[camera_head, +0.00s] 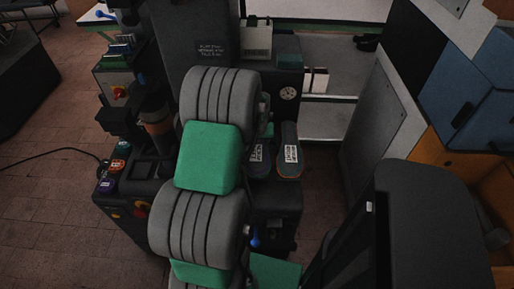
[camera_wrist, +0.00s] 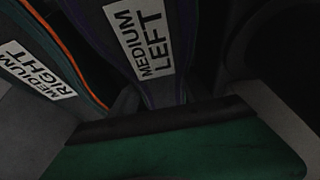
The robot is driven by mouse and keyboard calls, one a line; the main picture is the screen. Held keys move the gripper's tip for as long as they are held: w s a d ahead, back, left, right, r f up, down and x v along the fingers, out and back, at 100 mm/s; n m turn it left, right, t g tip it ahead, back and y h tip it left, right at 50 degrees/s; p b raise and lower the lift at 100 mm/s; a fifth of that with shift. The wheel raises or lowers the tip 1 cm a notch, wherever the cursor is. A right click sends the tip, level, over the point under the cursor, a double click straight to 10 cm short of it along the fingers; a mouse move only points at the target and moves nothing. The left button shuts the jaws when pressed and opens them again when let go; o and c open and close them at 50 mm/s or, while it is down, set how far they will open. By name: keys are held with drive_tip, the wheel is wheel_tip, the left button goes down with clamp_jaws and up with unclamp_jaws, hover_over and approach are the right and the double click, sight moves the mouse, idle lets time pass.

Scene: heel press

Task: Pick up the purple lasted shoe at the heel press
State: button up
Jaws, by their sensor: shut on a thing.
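The purple lasted shoe (camera_wrist: 140,45) fills the top middle of the wrist view, dark with purple edging and a white "MEDIUM LEFT" label. In the head view the purple shoe (camera_head: 258,158) shows partly, just right of my arm, which hides the rest. An orange-trimmed shoe (camera_wrist: 72,62) labelled "MEDIUM RIGHT" lies close on its left in the wrist view; in the head view this orange-trimmed shoe (camera_head: 289,152) is to its right. My gripper (camera_wrist: 160,115) is shut on the purple shoe; the wrist view is dark and the exact contact is unclear.
The dark heel press (camera_head: 190,40) stands behind my arm, with a gauge and a sign. Controls with coloured buttons (camera_head: 120,160) are at its left. A grey panel (camera_head: 375,110) and blue bin (camera_head: 465,95) stand at the right. Brick floor is open at the left.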

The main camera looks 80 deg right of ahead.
clamp_jaws()
drive_tip(key=shift+d+r, duration=0.1)
